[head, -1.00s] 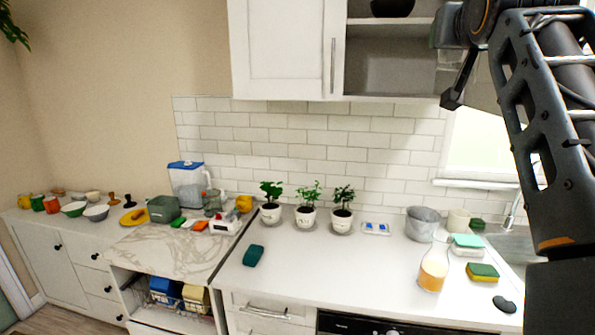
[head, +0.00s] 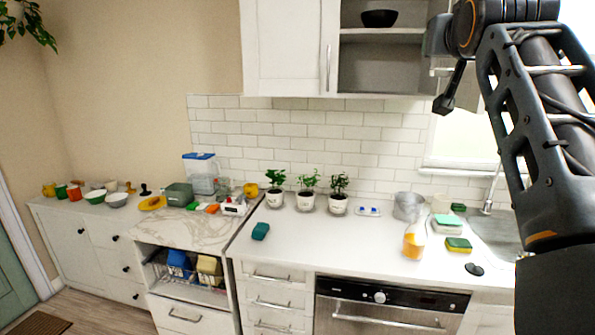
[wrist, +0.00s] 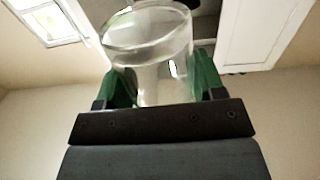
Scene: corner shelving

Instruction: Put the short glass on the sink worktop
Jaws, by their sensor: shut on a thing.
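The short glass (wrist: 150,48) is clear and fills the top middle of the wrist view. My gripper (wrist: 163,85) is shut on it, with a green pad on each side of the glass. In the head view my gripper (head: 450,82) is raised at the upper right, in front of the wall cabinet and window, well above the counter. The glass is hard to make out there. The white sink worktop (head: 345,238) runs along the wall below, with the sink (head: 492,232) at its right end, partly hidden by my arm.
On the worktop stand several potted plants (head: 307,192), a grey pot (head: 408,206), an orange-filled bottle (head: 414,240), sponges (head: 458,245) and a teal item (head: 260,231). The middle front is clear. An open cabinet (head: 385,68) holding a dark bowl (head: 380,18) hangs above.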

